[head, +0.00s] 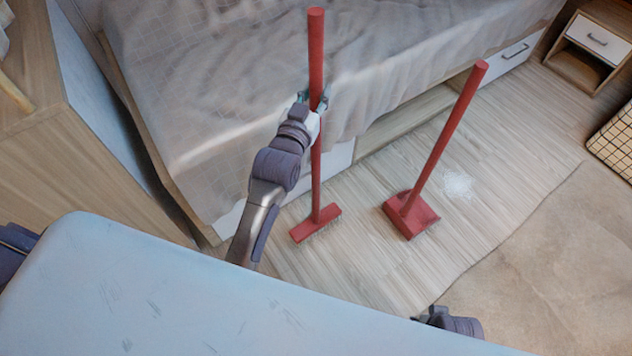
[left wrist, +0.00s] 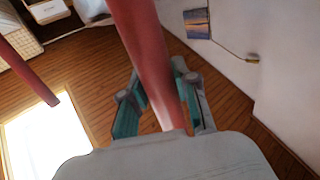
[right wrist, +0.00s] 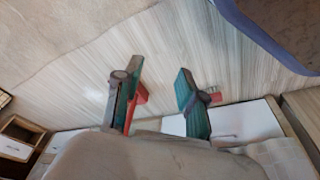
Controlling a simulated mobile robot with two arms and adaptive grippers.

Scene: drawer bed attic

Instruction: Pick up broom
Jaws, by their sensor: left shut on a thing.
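A red broom (head: 317,178) with a long handle and a bristled head stands nearly upright beside the bed. My left gripper (head: 315,103) is shut on the upper part of its handle. The handle also runs between the fingers in the left wrist view (left wrist: 150,60). I cannot tell whether the bristles touch the floor. A red long-handled dustpan (head: 410,212) stands to the right of the broom; its handle also shows in the left wrist view (left wrist: 25,70). My right gripper (right wrist: 158,88) is open, with its fingers apart, and nothing is visibly held between them.
The bed (head: 215,120) with a grey cover lies behind the broom, with drawers below. A nightstand (head: 597,42) is at the far right and a wooden cabinet (head: 90,160) at the left. A beige rug (head: 550,260) lies right of the dustpan.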

